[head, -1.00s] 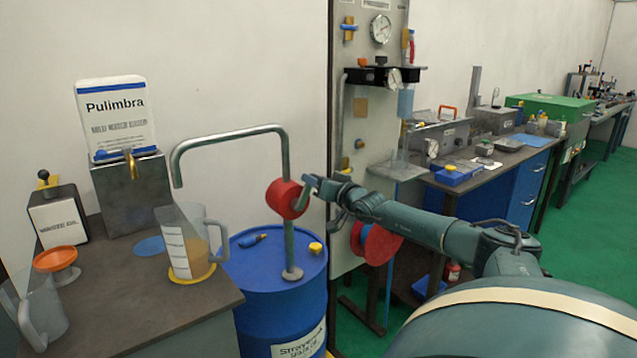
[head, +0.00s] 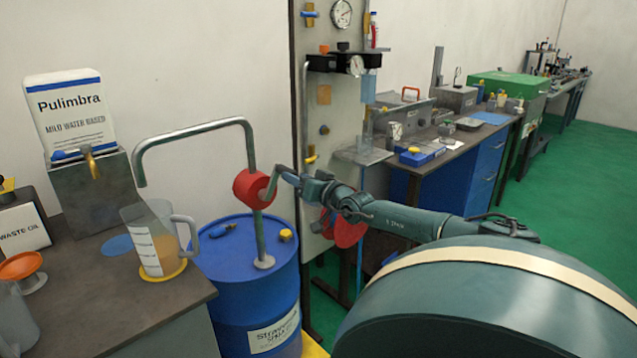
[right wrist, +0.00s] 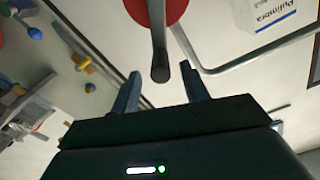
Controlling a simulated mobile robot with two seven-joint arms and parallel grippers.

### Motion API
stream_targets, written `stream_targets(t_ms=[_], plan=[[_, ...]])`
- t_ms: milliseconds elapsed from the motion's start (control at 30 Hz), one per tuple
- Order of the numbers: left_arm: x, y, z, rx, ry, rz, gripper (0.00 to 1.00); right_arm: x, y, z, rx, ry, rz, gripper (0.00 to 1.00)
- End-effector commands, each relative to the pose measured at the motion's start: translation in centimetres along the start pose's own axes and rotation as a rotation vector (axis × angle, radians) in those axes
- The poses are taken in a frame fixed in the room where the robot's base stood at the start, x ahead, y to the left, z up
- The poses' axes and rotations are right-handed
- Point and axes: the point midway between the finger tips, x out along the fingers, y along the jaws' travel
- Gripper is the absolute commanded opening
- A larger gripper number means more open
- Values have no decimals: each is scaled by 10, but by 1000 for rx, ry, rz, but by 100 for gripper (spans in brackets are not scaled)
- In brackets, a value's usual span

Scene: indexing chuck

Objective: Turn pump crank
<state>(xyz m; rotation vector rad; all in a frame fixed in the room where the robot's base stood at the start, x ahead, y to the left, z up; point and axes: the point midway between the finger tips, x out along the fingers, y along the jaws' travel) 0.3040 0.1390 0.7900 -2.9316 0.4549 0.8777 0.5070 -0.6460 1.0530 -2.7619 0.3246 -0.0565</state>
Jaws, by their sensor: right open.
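The red pump body (head: 254,189) sits on a grey standpipe rising from the blue drum (head: 213,258). A bent grey spout pipe (head: 200,127) leads left from it over the bench. The grey crank (head: 282,173) sticks out on the pump's right side. My right gripper (head: 296,186) is at the crank's outer end. In the right wrist view, the crank's round handle end (right wrist: 160,73) shows between the open fingertips of my right gripper (right wrist: 161,80), with visible gaps on both sides. My left gripper is not in view.
A measuring jug (head: 148,238) with amber liquid stands on a yellow disc on the left bench, below the spout. A gauge panel (head: 325,110) stands behind my right arm. A red reel (head: 350,232) hangs at it. Green floor is open at right.

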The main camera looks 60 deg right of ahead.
Motion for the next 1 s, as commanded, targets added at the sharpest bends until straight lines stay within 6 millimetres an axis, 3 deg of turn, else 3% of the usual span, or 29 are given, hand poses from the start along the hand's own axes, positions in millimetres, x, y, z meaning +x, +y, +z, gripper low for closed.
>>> stream_targets(t_ms=[500,1000], plan=[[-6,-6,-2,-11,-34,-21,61,-60,1,1,0,-2,3,45],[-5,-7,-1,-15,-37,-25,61,-69,1,-1,-2,0,2,45]])
